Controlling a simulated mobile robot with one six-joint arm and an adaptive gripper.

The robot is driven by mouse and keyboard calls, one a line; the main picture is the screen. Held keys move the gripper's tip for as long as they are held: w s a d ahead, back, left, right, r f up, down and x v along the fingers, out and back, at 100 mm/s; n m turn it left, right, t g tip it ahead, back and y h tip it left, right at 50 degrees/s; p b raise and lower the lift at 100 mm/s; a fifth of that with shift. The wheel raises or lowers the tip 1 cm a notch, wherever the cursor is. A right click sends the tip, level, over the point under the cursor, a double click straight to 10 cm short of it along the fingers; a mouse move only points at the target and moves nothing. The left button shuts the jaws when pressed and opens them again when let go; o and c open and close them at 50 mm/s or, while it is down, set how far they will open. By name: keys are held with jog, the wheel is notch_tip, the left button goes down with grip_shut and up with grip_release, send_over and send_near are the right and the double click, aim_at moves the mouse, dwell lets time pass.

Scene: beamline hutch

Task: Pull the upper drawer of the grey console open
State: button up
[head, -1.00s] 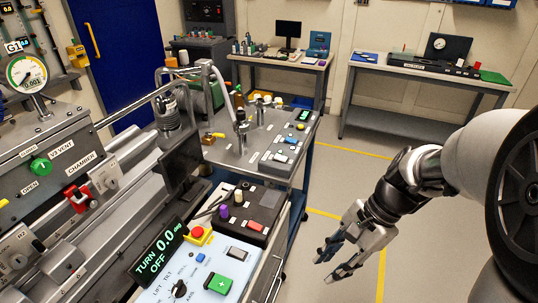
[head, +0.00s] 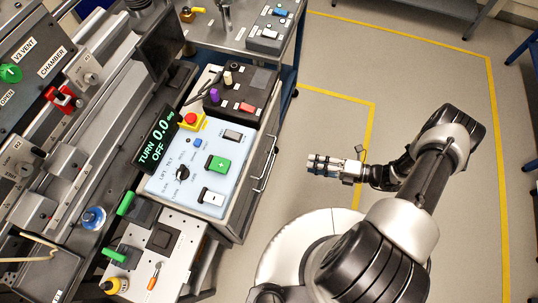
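The grey console (head: 238,212) stands left of centre, with a light blue control panel on its top. Its drawer front faces right and is seen steeply from above. A bar handle (head: 266,160) stands out from that front, which looks closed.
Open grey floor with yellow lines (head: 372,130) lies right of the console. A cart with instruments (head: 243,38) stands behind it. A small bench with green-handled parts and a screwdriver (head: 153,277) is at the front left. Beamline rails and a chamber fill the left side.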

jog(key=b, duration=0.2)
send_near(269, 157)
jog(key=shift+m, duration=0.4)
jog(key=x, duration=1)
jog(key=shift+w+f, duration=0.15)
jog(key=shift+f, duration=0.15)
jog(key=shift+c, duration=0.3)
grip_shut()
